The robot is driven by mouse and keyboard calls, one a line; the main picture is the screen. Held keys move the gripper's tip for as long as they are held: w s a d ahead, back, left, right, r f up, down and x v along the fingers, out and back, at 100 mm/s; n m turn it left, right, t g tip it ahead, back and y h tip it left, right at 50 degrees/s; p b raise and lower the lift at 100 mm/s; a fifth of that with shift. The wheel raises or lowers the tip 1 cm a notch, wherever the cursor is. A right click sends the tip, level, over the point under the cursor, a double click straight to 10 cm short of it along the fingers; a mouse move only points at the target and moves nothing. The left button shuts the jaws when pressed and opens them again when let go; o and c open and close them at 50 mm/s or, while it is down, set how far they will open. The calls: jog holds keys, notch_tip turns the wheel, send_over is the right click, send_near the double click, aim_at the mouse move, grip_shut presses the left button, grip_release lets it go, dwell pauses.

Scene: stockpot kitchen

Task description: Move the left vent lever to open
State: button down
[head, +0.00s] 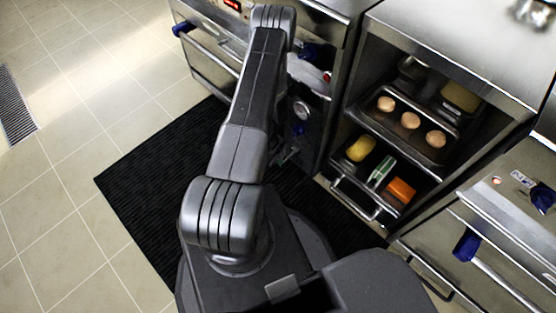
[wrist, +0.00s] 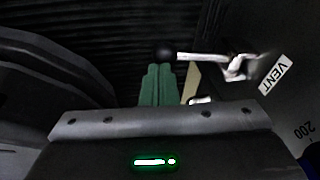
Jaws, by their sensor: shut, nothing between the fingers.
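The vent lever shows in the wrist view as a pale metal rod (wrist: 205,57) with a black ball knob (wrist: 165,52) at its left end. Its right end joins a bracket on a dark panel beside a white VENT label (wrist: 277,75). My gripper (wrist: 157,68) has green fingers, shut together and empty. The fingertips lie right by the ball knob; I cannot tell whether they touch it.
In the head view, a control panel with a round gauge (head: 301,110) and blue knobs stands beyond my arm. An open shelf holds a tray (head: 385,117) of round brown items. A blue-ended handle (head: 467,244) juts out at right. Tiled floor (head: 70,200) is clear at left.

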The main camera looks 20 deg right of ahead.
jog(key=shift+f, duration=0.1)
jog(key=f+b, duration=0.2)
jog(key=shift+s+a+f, duration=0.1)
jog(key=shift+a+f, duration=0.1)
jog(key=shift+f, duration=0.1)
jog(key=shift+r, duration=0.1)
dwell(0.4)
